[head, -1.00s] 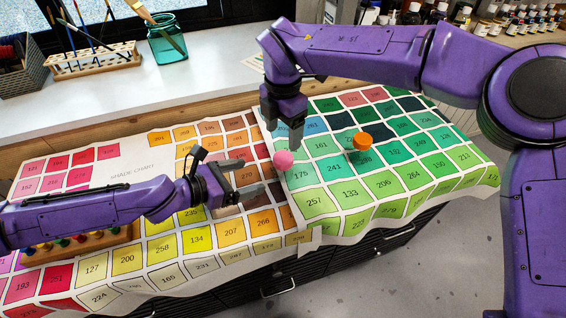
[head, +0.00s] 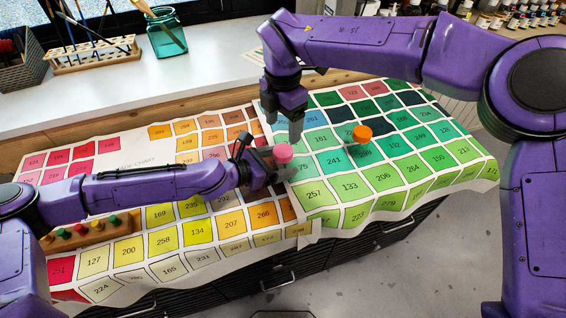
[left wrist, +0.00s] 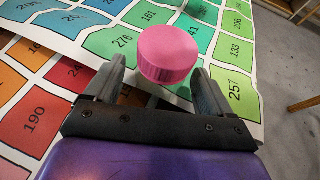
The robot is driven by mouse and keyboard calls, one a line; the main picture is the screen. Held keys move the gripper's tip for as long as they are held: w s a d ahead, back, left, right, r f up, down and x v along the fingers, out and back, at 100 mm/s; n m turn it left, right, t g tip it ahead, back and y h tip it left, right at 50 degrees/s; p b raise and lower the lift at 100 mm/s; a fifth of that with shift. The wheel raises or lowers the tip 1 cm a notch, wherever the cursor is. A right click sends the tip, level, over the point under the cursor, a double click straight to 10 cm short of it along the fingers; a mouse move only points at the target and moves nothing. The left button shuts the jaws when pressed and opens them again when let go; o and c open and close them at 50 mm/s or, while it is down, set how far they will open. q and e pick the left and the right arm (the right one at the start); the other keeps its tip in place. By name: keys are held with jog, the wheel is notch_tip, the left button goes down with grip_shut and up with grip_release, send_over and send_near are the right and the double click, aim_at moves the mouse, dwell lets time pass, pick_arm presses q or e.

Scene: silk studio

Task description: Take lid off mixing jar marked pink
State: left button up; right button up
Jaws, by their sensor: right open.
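The mixing jar with the pink lid (head: 283,152) stands on the colour chart, just below my right gripper. In the left wrist view the pink lid (left wrist: 168,54) sits between the two fingers of my left gripper (left wrist: 160,85), with gaps visible at the sides. My left gripper (head: 277,163) is open around the jar at its left side. My right gripper (head: 290,130) hangs above and behind the pink lid, pointing down, open and holding nothing. The jar's body under the lid is mostly hidden.
An orange-lidded jar (head: 362,133) stands to the right on the green swatches. A wooden block with coloured pegs (head: 85,232) lies at the left under my left arm. A teal glass jar (head: 165,35) and a brush rack (head: 93,53) stand on the back ledge.

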aim_at(283, 150)
pick_arm(q)
grip_shut()
pick_arm(e)
jog(key=m, duration=0.3)
jog(key=shift+s, duration=0.1)
jog(key=m, duration=0.6)
jog(key=shift+a+f, duration=0.1)
jog(key=m, duration=0.8)
jog(key=shift+m, duration=0.4)
notch_tip(283, 150, down, 8)
jog(key=shift+r, duration=0.1)
jog(key=c, duration=1.1)
jog(key=o, duration=1.1)
jog(key=shift+o, duration=0.2)
